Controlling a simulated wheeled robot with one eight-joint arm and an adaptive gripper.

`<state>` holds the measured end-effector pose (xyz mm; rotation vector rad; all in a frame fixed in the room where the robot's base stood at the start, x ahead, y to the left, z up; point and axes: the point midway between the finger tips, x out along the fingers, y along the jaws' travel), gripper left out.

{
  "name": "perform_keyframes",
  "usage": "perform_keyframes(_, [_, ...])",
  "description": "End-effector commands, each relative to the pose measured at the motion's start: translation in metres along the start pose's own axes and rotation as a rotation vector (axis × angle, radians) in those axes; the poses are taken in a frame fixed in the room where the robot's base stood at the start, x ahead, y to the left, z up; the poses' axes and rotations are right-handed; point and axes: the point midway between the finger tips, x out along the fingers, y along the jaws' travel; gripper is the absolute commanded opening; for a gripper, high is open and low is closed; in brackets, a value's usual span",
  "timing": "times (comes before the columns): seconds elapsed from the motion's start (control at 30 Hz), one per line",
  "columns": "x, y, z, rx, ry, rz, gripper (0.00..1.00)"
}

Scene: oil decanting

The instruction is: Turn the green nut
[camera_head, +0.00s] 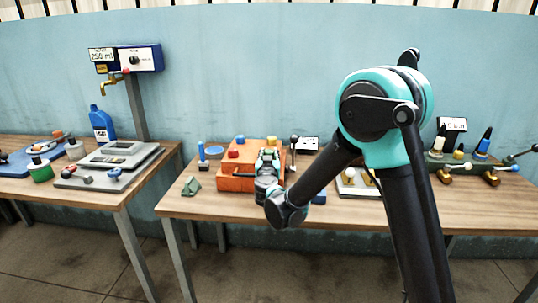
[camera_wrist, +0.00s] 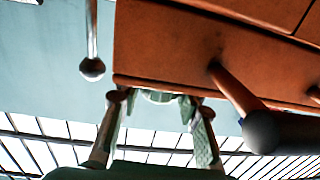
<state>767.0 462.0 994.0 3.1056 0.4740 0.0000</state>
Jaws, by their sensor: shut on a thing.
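My gripper (camera_head: 267,160) is at the front of the orange box (camera_head: 236,181) on the right-hand table. In the wrist view my gripper (camera_wrist: 157,104) has its two fingers on either side of a small pale green piece (camera_wrist: 158,96) at the edge of the orange box (camera_wrist: 165,45). This piece looks like the green nut, and the fingers are shut on it. Only a thin part of it shows between the fingertips. In the head view the nut is hidden behind my gripper.
A lever with a dark ball (camera_wrist: 262,130) sticks out of the box close to the right finger; a thinner ball-ended rod (camera_wrist: 92,68) is at left. Red (camera_head: 233,154) and blue (camera_head: 240,139) knobs top the box. A green wedge (camera_head: 191,186) lies left of it.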

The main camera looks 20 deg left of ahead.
Motion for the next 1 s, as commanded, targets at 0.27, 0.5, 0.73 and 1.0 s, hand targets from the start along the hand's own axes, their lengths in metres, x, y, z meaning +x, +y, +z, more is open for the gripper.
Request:
perform_keyframes(0.27, [0.000,0.000,0.000,0.000,0.000,0.017,0.04])
perform_keyframes(0.5, [0.000,0.000,0.000,0.000,0.000,0.017,0.53])
perform_keyframes(0.73, [0.000,0.000,0.000,0.000,0.000,0.017,0.56])
perform_keyframes(1.0, [-0.016,-0.001,0.000,0.000,0.000,0.015,0.56])
